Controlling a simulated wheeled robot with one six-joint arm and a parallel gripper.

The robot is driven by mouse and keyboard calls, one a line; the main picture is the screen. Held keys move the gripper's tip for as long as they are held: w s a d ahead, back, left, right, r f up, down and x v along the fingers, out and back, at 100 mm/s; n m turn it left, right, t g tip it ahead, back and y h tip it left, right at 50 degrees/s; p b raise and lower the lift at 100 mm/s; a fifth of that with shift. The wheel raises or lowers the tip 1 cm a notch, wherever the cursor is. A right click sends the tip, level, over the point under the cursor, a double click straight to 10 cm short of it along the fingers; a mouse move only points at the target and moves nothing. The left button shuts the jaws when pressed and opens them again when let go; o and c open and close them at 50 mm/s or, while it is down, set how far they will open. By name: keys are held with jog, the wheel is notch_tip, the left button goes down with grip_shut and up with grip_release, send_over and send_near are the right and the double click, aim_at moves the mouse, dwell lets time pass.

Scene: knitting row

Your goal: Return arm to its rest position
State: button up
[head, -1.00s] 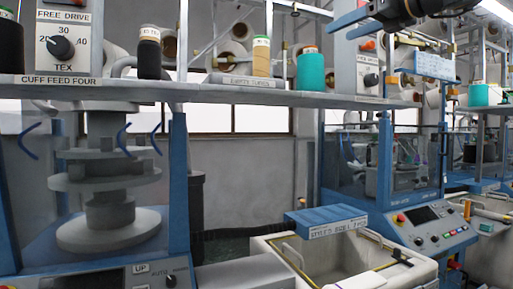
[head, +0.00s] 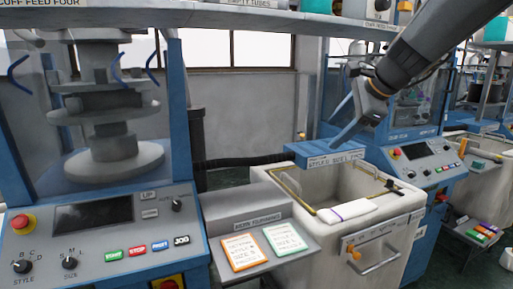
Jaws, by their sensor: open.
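My arm reaches in from the upper right in the head view, with my gripper (head: 338,127) at its lower end. The two grey-blue fingers are spread apart, and I see nothing between them. In the picture the gripper is just above the blue labelled chute (head: 318,158) over the bin; I cannot tell the gap in depth or whether they touch.
A cream bin (head: 376,238) with a white folded piece (head: 347,210) on its near rim stands below the gripper. A knitting machine's control panel (head: 105,235) and two cards (head: 240,252) on a grey shelf are at left. An overhead shelf (head: 200,17) runs along the top.

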jog(key=s+a+f+n+g+h, duration=0.1)
jog(key=s+f+n+g+h, duration=0.1)
jog(key=s+f+n, duration=0.7)
jog(key=s+a+f+n+g+h, duration=0.1)
jog(key=s+f+n+g, duration=0.3)
jog(key=s+f+n, duration=0.5)
jog(key=s+f+h, duration=0.1)
jog(key=s+f, duration=0.5)
jog(key=f, duration=0.5)
